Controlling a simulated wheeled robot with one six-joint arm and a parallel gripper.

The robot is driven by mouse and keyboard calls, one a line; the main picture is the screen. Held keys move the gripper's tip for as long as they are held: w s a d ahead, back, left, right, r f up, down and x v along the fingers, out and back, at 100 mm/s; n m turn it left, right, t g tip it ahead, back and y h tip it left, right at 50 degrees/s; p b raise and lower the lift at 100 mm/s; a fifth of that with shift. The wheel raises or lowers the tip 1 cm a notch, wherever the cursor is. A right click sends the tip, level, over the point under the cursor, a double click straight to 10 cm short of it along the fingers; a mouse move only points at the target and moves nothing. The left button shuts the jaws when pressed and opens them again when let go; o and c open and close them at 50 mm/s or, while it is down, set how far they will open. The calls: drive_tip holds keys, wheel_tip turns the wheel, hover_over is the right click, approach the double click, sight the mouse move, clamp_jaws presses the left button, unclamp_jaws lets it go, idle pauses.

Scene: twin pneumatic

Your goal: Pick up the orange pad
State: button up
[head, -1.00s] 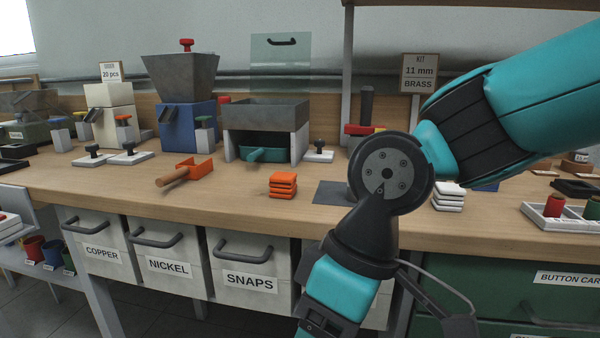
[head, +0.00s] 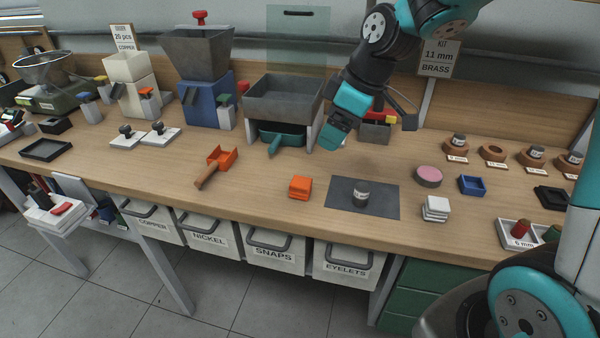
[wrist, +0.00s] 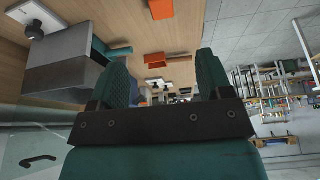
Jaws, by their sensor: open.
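The orange pad (head: 300,187) looks like a small layered stack lying on the bench near its front edge, left of a dark mat. An orange block at the top edge of the wrist view (wrist: 162,9) appears to be the same pad, partly cut off. My gripper (head: 331,138) hangs above the bench, up and to the right of the pad and apart from it. In the wrist view its two teal fingers (wrist: 162,66) stand apart with nothing held between them.
An orange scoop (head: 222,158) with a wooden handle lies left of the pad. The dark mat (head: 385,205) holds a small labelled cylinder (head: 361,194). A white stack (head: 436,208) is further right. A grey hopper (head: 284,100) with a teal tray stands behind.

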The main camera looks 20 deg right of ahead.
sight(302, 181)
drive_tip(key=x, duration=1.6)
drive_tip(key=shift+a+f+p, duration=0.1)
drive_tip(key=shift+f+p, duration=0.2)
drive_tip(key=shift+f, duration=0.05)
drive_tip(key=c, duration=1)
